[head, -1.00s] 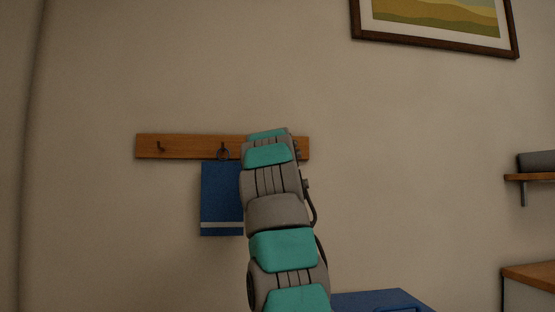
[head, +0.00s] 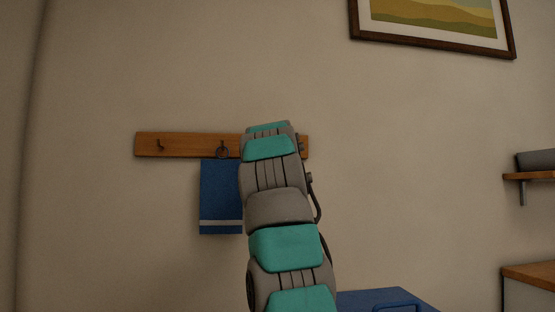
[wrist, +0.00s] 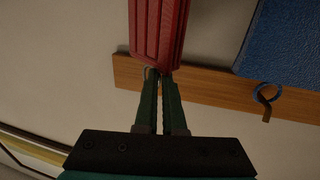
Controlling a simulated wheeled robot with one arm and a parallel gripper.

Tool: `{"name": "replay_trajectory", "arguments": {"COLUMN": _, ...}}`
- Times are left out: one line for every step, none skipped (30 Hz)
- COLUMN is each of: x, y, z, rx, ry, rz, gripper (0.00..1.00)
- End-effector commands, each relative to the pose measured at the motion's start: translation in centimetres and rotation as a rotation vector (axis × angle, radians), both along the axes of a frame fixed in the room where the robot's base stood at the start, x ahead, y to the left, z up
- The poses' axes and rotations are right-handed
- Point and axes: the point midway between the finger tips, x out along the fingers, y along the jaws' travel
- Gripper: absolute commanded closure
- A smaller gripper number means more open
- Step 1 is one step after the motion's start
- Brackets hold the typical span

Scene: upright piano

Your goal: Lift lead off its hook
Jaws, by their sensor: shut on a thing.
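The lead is the red ribbed thing (wrist: 158,30) in the wrist view, where the picture looks upside down. My gripper (wrist: 160,82) has its two green fingers close together at the lead's end, shut on it. A small part of a ring or hook shows beside the fingertips; whether the lead is still on its hook I cannot tell. The wooden hook board (wrist: 205,88) runs right behind the fingertips. In the head view the board (head: 180,145) is on the wall, and my arm hides the lead, my gripper and the board's right part.
A blue towel (head: 220,195) hangs by a ring from the middle hook; the left hook (head: 160,146) is empty. A framed picture (head: 435,45) hangs upper right. A shelf (head: 530,176) and a blue object (head: 375,299) are at the right. The wall between is clear.

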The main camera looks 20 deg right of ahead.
Motion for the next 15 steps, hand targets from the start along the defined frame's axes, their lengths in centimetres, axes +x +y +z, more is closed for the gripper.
{"name": "replay_trajectory", "arguments": {"x": -0.2, "y": 0.1, "z": -0.1, "rx": 0.000, "ry": 0.000, "rz": 0.000, "gripper": 1.00}}
{"name": "replay_trajectory", "arguments": {"x": -0.3, "y": 0.1, "z": -0.1, "rx": 0.000, "ry": 0.000, "rz": 0.000, "gripper": 1.00}}
{"name": "replay_trajectory", "arguments": {"x": -0.5, "y": 0.1, "z": -0.1, "rx": 0.000, "ry": 0.000, "rz": 0.000, "gripper": 1.00}}
{"name": "replay_trajectory", "arguments": {"x": -0.6, "y": 0.2, "z": -0.1, "rx": 0.001, "ry": 0.000, "rz": 0.000, "gripper": 1.00}}
{"name": "replay_trajectory", "arguments": {"x": -0.7, "y": 0.2, "z": -0.1, "rx": 0.001, "ry": 0.000, "rz": 0.000, "gripper": 1.00}}
{"name": "replay_trajectory", "arguments": {"x": -0.9, "y": 0.2, "z": -0.1, "rx": 0.001, "ry": 0.000, "rz": 0.000, "gripper": 1.00}}
{"name": "replay_trajectory", "arguments": {"x": -1.0, "y": 0.3, "z": -0.1, "rx": 0.001, "ry": 0.000, "rz": 0.000, "gripper": 1.00}}
{"name": "replay_trajectory", "arguments": {"x": -1.1, "y": 0.3, "z": 0.0, "rx": 0.001, "ry": 0.000, "rz": 0.000, "gripper": 1.00}}
{"name": "replay_trajectory", "arguments": {"x": -1.3, "y": 0.4, "z": 0.0, "rx": 0.001, "ry": 0.000, "rz": 0.000, "gripper": 1.00}}
{"name": "replay_trajectory", "arguments": {"x": -1.4, "y": 0.4, "z": 0.0, "rx": 0.001, "ry": 0.000, "rz": 0.000, "gripper": 1.00}}
{"name": "replay_trajectory", "arguments": {"x": -1.5, "y": 0.5, "z": 0.0, "rx": 0.000, "ry": -0.001, "rz": 0.000, "gripper": 1.00}}
{"name": "replay_trajectory", "arguments": {"x": -1.7, "y": 0.5, "z": 0.0, "rx": 0.000, "ry": -0.001, "rz": 0.000, "gripper": 1.00}}
{"name": "replay_trajectory", "arguments": {"x": -1.8, "y": 0.6, "z": 0.0, "rx": 0.000, "ry": -0.001, "rz": 0.001, "gripper": 1.00}}
{"name": "replay_trajectory", "arguments": {"x": -1.9, "y": 0.6, "z": 0.0, "rx": 0.000, "ry": -0.002, "rz": 0.001, "gripper": 1.00}}
{"name": "replay_trajectory", "arguments": {"x": -2.0, "y": 0.7, "z": 0.1, "rx": 0.000, "ry": -0.002, "rz": 0.001, "gripper": 1.00}}
